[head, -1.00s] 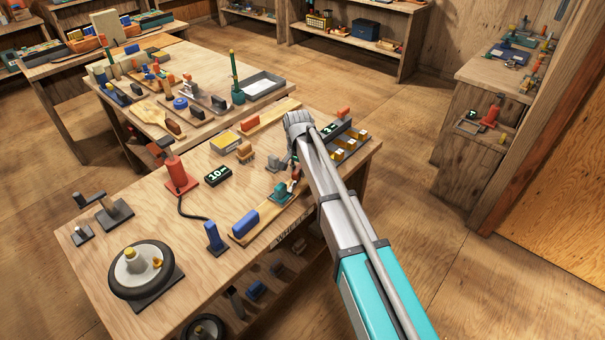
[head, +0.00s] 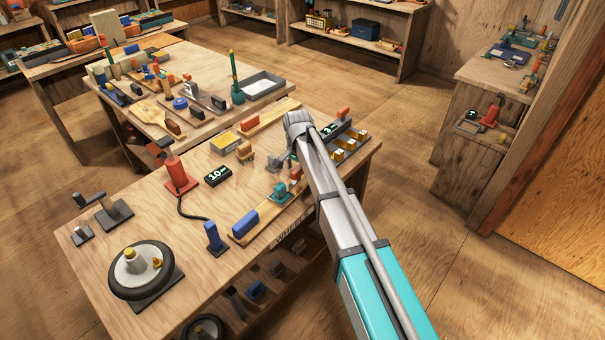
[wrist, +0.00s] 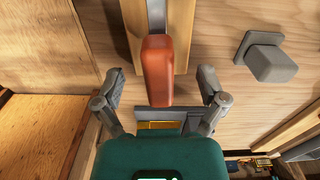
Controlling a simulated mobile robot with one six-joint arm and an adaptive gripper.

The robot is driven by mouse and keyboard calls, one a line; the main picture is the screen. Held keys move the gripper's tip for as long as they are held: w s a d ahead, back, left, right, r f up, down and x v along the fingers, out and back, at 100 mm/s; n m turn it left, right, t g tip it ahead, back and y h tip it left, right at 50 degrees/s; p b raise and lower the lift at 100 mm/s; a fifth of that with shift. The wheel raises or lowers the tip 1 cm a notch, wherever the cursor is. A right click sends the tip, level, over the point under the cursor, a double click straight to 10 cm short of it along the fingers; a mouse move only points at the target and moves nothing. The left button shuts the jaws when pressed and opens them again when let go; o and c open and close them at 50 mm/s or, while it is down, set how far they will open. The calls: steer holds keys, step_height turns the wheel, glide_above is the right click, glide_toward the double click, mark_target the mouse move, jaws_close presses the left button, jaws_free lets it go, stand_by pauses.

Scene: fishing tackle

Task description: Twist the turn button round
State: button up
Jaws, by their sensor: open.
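An orange-red oblong piece (wrist: 157,70), which looks like the turn button, lies in the middle of the wrist view, at the end of a metal strip on a wooden plank. My gripper (wrist: 162,73) is open, with one grey finger on each side of the piece and a clear gap on both sides. The fingers do not touch it. My teal hand housing fills the bottom of the wrist view and may hide what lies below. In the head view my forearm covers part of the area around the gripper.
A grey knob on a square plate (wrist: 270,58) stands to the right in the wrist view. A blue block (head: 245,223) sits on the front plank. A rack with yellow blocks (head: 345,146) is right of my arm. A reel (head: 138,268) and a red stand (head: 178,173) are left.

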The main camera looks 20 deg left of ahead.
steer(key=shift+r+p, duration=3.5)
steer(key=shift+r, duration=0.05)
steer(key=s+d+n, duration=0.1)
steer(key=s+d, duration=0.2)
steer(key=d, duration=1)
steer(key=s+d+n, duration=0.1)
steer(key=s+d, duration=0.1)
steer(key=d, duration=1.1)
steer(key=s+d, duration=0.5)
steer(key=d, duration=0.4)
steer(key=s+d+n, duration=0.1)
steer(key=s+d, duration=0.5)
steer(key=d, duration=0.3)
steer(key=shift+s+n, duration=0.3)
steer(key=shift+a, duration=0.1)
steer(key=c, duration=0.5)
steer(key=shift+a, duration=0.1)
